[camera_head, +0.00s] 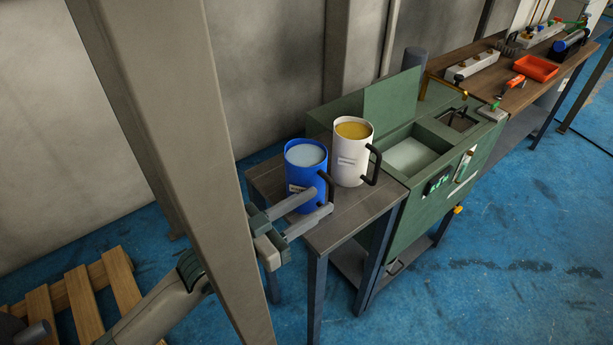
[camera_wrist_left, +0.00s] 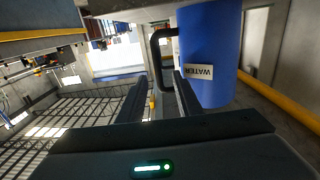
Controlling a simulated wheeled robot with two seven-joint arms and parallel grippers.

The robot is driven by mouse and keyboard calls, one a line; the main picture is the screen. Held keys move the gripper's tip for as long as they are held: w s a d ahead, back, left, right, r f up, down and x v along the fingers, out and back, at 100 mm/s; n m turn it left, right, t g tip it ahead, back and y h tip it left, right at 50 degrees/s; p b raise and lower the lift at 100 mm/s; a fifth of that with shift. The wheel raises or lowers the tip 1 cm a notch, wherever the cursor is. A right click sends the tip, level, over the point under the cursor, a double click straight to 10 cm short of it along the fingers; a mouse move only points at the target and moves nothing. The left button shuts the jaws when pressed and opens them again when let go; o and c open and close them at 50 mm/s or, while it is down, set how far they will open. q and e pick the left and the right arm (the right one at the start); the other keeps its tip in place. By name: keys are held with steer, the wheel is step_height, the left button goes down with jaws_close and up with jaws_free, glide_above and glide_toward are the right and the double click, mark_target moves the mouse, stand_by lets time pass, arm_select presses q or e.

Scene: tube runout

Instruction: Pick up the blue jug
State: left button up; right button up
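The blue jug (camera_head: 305,172) stands upright on a small grey table (camera_head: 345,224), filled with pale liquid. Its black handle (camera_head: 329,187) faces right and toward me. My right gripper is not in view.
A white jug (camera_head: 350,163) with yellow contents stands just right of the blue one. A green sink unit (camera_head: 389,210) adjoins the table. A brown workbench (camera_head: 519,92) with a red tray (camera_head: 536,68) is farther back. A wooden pallet (camera_head: 84,303) lies at lower left.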

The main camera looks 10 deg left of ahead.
mark_target(331, 196)
arm_select(q)
steer(key=shift+w, duration=0.1)
steer(key=shift+f+p+x, duration=0.15)
steer(key=shift+p+x, duration=0.15)
steer(key=shift+x, duration=0.95)
steer(key=shift+f+p+x, duration=0.15)
steer(key=shift+p+x, duration=0.15)
steer(key=shift+x, duration=1)
steer(key=shift+d, duration=0.1)
jaws_close()
steer(key=shift+r, duration=0.15)
